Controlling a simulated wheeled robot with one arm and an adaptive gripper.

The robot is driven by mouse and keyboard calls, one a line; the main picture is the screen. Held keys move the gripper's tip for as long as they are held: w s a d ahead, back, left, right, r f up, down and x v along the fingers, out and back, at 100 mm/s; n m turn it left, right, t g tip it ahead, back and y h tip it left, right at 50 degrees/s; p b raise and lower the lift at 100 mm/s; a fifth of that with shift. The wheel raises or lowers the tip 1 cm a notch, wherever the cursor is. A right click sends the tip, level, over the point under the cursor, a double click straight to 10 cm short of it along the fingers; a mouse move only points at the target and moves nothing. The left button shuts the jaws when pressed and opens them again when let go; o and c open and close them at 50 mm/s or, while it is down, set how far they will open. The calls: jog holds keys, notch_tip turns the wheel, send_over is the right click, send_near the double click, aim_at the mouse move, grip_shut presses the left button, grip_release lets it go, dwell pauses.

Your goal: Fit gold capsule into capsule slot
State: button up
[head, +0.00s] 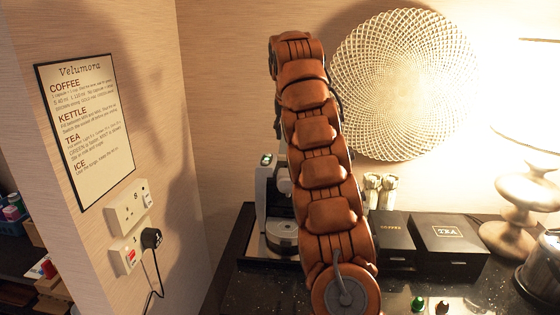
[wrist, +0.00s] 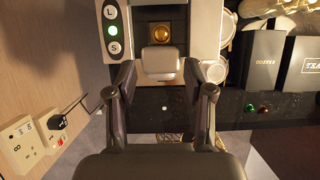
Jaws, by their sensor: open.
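The coffee machine (head: 264,200) stands against the back wall, partly hidden behind my arm in the head view. Nothing is held. The gripper is hidden in the head view.
A black coffee box (head: 390,232) and a tea box (head: 449,236) stand right of the machine. A green capsule (head: 418,303) and a brown capsule (head: 442,307) lie on the counter before them. A lamp (head: 522,205) and kettle (head: 540,270) are far right. Wall sockets (head: 128,215) are left.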

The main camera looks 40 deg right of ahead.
jog(key=s+a+f+m+g+y, duration=0.1)
jog(key=s+a+f+m, duration=0.15)
jog(key=a+m, duration=0.4)
jog(key=s+a+f+m, duration=0.1)
jog(key=s+a+m, duration=0.25)
jog(key=a, duration=0.65)
jog(key=s+a+f+m+g+y, duration=0.1)
jog(key=s+a+f+m, duration=0.1)
jog(key=a+m, duration=0.5)
jog(key=s+a+f+m+g, duration=0.1)
jog(key=s+a+f+m, duration=0.2)
jog(key=s+a+f, duration=0.2)
jog(key=s+a+f+m+y, duration=0.1)
jog(key=s+a+f+m, duration=0.2)
jog(key=s, duration=0.9)
jog(key=s+a+f+m+g, duration=0.1)
jog(key=s+a+f+m, duration=0.1)
jog(key=s+a+f, duration=0.7)
jog(key=a, duration=0.3)
jog(key=shift+m+g+y, duration=0.3)
jog(key=shift+m, duration=0.1)
jog(key=shift+d, duration=0.1)
